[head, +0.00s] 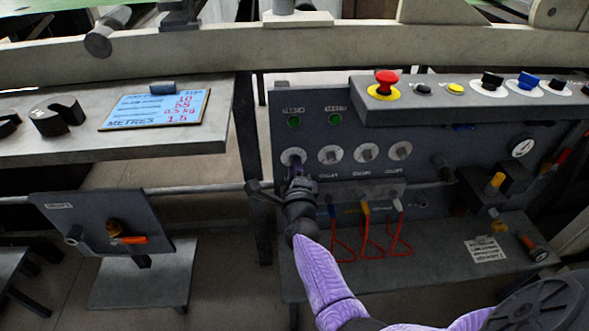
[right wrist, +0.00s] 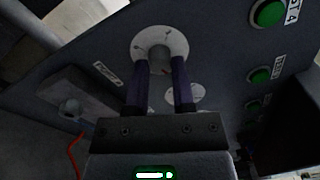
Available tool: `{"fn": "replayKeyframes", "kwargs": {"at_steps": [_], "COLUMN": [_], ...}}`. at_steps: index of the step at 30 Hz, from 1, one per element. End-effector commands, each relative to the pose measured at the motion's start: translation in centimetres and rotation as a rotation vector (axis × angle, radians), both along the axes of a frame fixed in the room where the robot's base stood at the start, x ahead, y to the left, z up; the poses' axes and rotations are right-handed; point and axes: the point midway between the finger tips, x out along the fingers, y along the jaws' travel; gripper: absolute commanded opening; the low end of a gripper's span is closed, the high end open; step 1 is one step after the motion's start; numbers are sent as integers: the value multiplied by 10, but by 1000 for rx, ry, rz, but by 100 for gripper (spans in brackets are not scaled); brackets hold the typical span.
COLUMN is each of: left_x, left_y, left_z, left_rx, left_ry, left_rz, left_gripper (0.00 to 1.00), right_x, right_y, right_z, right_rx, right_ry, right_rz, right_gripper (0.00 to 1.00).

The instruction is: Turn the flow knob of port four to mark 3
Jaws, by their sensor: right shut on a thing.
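The port four flow knob (right wrist: 159,54) is a grey knob on a round white dial (right wrist: 176,32) with small dark marks. A PORT 4 label (right wrist: 292,12) and a green button (right wrist: 268,13) are near it in the right wrist view. In the head view the dial (head: 289,153) is the leftmost of the row. My right gripper (right wrist: 160,66) is shut on the knob, one purple finger on each side; it also shows in the head view (head: 295,170). Which mark the knob points to cannot be read. My left gripper is not in view.
More dials (head: 330,154) run rightward along the grey panel. A red emergency button (head: 386,80) tops the console. A pressure gauge (head: 522,147) is at right. A written board (head: 155,109) lies on the left table.

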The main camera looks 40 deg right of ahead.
Motion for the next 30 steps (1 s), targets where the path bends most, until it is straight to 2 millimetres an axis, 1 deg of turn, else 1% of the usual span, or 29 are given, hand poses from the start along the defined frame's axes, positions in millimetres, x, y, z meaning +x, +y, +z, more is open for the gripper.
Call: {"fn": "replayKeyframes", "kwargs": {"at_steps": [15,23,30], "left_x": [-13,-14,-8], "left_y": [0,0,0], "left_z": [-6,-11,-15], "left_rx": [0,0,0], "left_ry": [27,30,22], "left_rz": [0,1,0], "left_gripper": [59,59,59], "right_x": [0,0,0], "right_y": [0,0,0], "right_z": [-2,-1,-1], "right_rx": [417,617,766], "right_ry": [-253,-377,-467], "right_rz": [0,-2,-1], "right_gripper": [0,0,0]}}
